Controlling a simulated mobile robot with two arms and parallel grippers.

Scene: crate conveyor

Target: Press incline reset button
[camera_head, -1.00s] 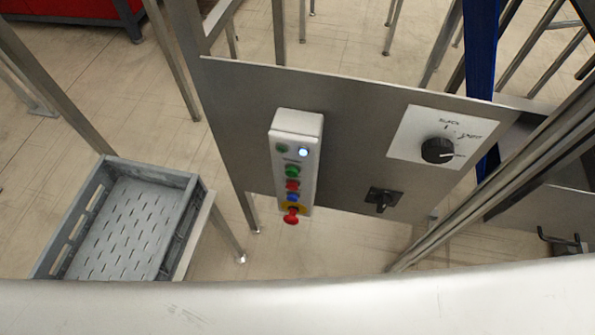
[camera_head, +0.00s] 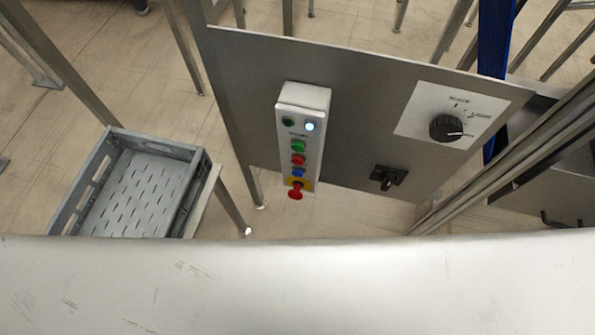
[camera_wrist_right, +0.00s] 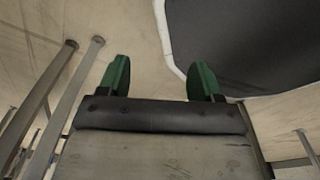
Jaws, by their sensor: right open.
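A white button box (camera_head: 303,112) is mounted on a grey metal panel (camera_head: 370,75) in the head view. It carries a lit white-blue lamp, a dark green lamp, green, red and blue buttons, and a red mushroom knob on yellow at its lower end. Which one is the incline reset button, I cannot read. My right gripper (camera_wrist_right: 160,78) shows in the right wrist view with two green fingers apart and nothing between them. It is not in the head view. My left gripper is in neither view.
A rotary knob on a white plate (camera_head: 447,127) and a black switch (camera_head: 386,178) sit right of the box. A grey slotted crate (camera_head: 187,205) stands at left. Metal rails (camera_head: 500,165) run along the right. A dark surface (camera_wrist_right: 255,45) lies beyond my right gripper.

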